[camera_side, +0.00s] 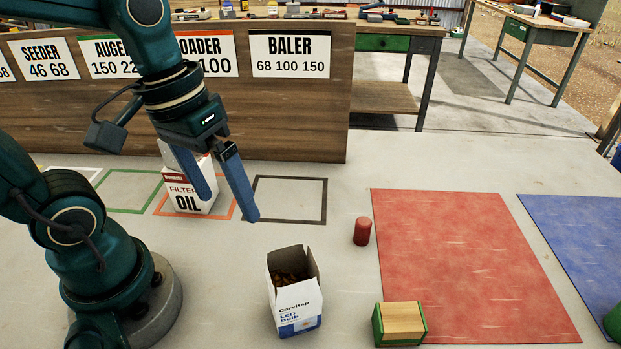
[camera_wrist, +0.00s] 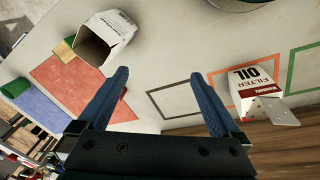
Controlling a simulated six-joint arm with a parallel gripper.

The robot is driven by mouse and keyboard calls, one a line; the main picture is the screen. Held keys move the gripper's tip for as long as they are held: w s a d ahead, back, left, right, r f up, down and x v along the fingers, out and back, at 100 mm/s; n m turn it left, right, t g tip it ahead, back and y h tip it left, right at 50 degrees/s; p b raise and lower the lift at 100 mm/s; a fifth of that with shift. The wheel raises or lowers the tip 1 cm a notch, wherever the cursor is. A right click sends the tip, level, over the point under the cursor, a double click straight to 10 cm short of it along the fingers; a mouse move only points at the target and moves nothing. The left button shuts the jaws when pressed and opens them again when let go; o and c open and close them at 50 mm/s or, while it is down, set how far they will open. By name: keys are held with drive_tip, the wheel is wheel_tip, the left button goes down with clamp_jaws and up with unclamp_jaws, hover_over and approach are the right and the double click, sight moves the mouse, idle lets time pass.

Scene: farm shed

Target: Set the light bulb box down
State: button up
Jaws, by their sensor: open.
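The light bulb box (camera_side: 296,301) is a white and blue carton with its top open, standing upright on the grey work surface left of the red mat. Something brownish shows inside it. My gripper (camera_side: 232,208) is open and empty, above the surface and behind and to the left of the box, apart from it. In the wrist view the box (camera_wrist: 109,32) lies beyond the left finger, and nothing is between the fingers of my gripper (camera_wrist: 160,85).
An oil filter box (camera_side: 190,193) stands in the orange outline, close behind my gripper. A black outline (camera_side: 290,178) is empty. A red cylinder (camera_side: 362,231) and a green-and-wood block (camera_side: 400,323) are beside the red mat (camera_side: 470,265). A blue mat (camera_side: 585,235) lies at right.

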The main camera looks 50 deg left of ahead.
drive_tip(key=m+t, duration=0.1)
drive_tip(key=r+m+t, duration=0.1)
drive_tip(key=a+m+t+y, duration=0.1)
drive_tip(key=shift+s+r+t, duration=0.1)
drive_tip(key=shift+r+t, duration=0.2)
drive_tip(key=shift+t, duration=0.1)
